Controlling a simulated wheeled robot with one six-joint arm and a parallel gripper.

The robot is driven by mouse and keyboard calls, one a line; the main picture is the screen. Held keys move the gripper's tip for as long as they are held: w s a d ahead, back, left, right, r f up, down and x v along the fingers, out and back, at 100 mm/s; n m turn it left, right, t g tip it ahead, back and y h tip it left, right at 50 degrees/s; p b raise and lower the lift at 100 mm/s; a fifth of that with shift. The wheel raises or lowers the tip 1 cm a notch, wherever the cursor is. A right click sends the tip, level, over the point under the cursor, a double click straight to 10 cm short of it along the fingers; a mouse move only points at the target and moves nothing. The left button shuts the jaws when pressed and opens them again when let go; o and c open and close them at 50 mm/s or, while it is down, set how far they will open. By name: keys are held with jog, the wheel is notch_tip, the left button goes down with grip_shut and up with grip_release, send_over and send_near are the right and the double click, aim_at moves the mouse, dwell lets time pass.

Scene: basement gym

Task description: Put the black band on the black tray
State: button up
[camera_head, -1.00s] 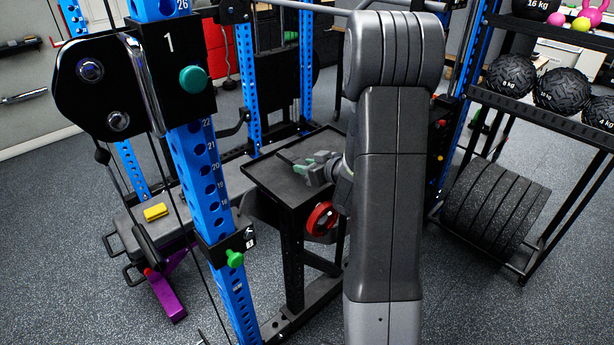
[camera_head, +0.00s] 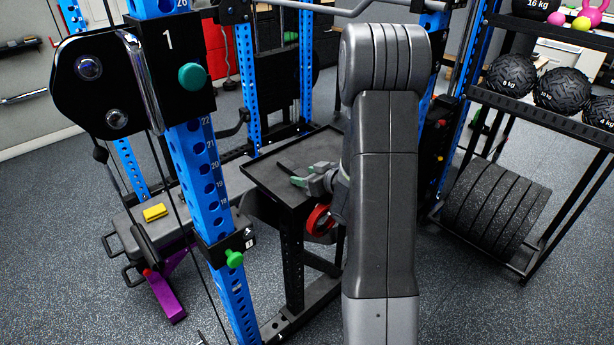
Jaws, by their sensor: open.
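The black tray (camera_head: 268,172) is the flat dark top of a black stand, inside the blue rack. My gripper (camera_head: 306,175), with green finger pads, is open over the right part of the tray. I cannot tell its height above the surface. I cannot make out the black band; it would be hard to see against the dark tray, and my gripper and arm hide the tray's right side.
A blue upright (camera_head: 205,170) stands left of the tray. A red ring handle (camera_head: 319,220) is below its front edge. A yellow block (camera_head: 155,211) lies on a grey bench (camera_head: 125,228) at left. A rack with black balls (camera_head: 514,73) stands at right.

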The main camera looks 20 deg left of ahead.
jog(key=shift+r, duration=0.2)
jog(key=v, duration=1.2)
jog(key=shift+p, duration=0.35)
